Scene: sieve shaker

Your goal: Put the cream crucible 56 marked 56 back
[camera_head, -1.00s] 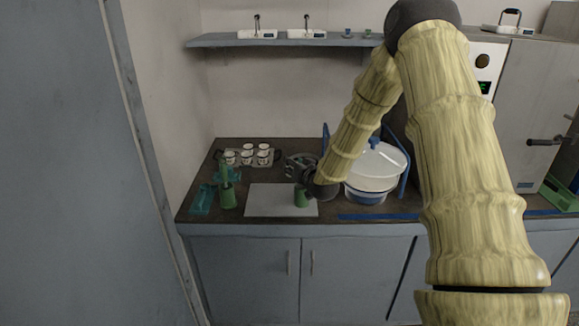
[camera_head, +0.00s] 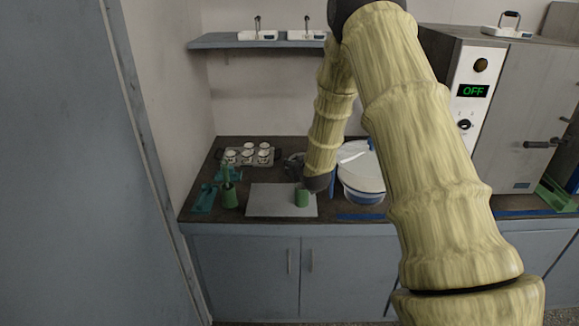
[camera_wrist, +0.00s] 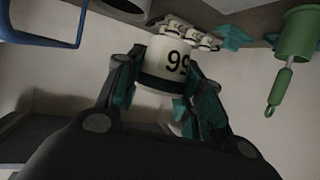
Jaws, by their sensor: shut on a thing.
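My gripper (camera_wrist: 160,88) is shut on a cream crucible (camera_wrist: 165,58) with a dark band. Its black digits appear inverted in the wrist view; the first looks like a 9 as seen, and the second is partly covered by a finger, so I cannot read the mark surely. In the head view the dark wrist end of my arm is above the counter, beside a green cup, and the held crucible is hidden there. A rack (camera_head: 275,156) at the back left of the counter holds several white crucibles (camera_head: 248,146).
The green cup (camera_head: 302,198) stands on a pale sheet (camera_head: 265,201). Another green cup (camera_head: 230,199) with a tool in it stands left, beside a teal tray (camera_head: 203,198). A white lidded pot (camera_head: 361,178) is right of my wrist. The shelf (camera_head: 230,42) is above.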

